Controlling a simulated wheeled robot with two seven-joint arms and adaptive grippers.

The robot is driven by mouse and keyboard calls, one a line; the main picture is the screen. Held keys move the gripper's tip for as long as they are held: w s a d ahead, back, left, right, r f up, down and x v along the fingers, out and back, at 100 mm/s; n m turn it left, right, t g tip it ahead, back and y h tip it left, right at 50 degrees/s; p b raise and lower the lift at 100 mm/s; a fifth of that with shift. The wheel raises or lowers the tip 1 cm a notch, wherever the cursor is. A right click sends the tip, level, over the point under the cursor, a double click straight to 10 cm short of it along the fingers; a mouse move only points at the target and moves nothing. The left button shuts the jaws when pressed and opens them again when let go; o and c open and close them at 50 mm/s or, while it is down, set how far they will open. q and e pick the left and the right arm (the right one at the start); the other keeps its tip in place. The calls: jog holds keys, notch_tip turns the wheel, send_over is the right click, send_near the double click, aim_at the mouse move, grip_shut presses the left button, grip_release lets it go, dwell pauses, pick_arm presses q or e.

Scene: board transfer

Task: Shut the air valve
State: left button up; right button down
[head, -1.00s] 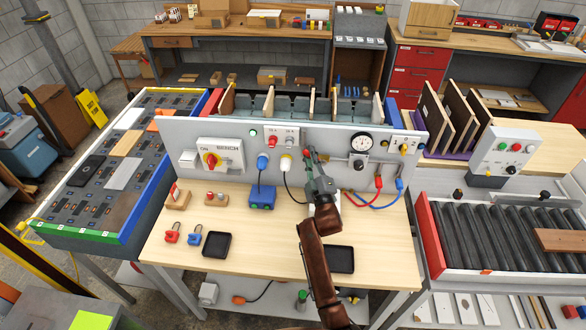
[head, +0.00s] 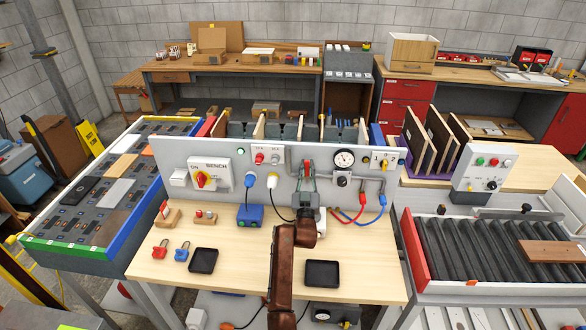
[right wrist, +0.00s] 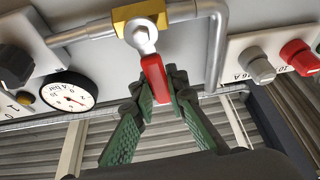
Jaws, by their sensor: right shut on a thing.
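The air valve has a yellow body (right wrist: 140,27) on a grey pipe (right wrist: 85,32) and a red lever (right wrist: 154,78), seen in the right wrist view. The lever stands crosswise to the pipe there. My right gripper (right wrist: 160,92) has its green fingers shut around the lever's free part. In the head view, my right gripper (head: 308,176) is at the upright panel (head: 225,150), and it mostly hides the valve. A round pressure gauge (head: 344,159) is beside it on the right, and it also shows in the right wrist view (right wrist: 69,92). My left gripper is out of view.
Red and blue hoses (head: 350,217) hang right of my gripper. A white plug (head: 272,181) with a black cable is close on its left. Black trays (head: 322,273) lie on the bench.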

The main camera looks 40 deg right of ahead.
jog(key=shift+s+d+f+m, duration=0.15)
jog(key=shift+s+f+m, duration=0.1)
jog(key=shift+m, duration=0.25)
jog(key=shift+m+g, duration=0.3)
jog(key=c, duration=1.9)
grip_release()
jog(key=shift+r, duration=0.1)
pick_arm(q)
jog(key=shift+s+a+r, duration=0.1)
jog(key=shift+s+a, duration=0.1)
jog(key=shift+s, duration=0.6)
pick_arm(e)
jog(key=shift+r, duration=0.15)
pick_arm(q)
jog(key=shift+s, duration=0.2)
pick_arm(e)
notch_tip(320, 180, up, 10)
jog(key=shift+w+f, duration=0.1)
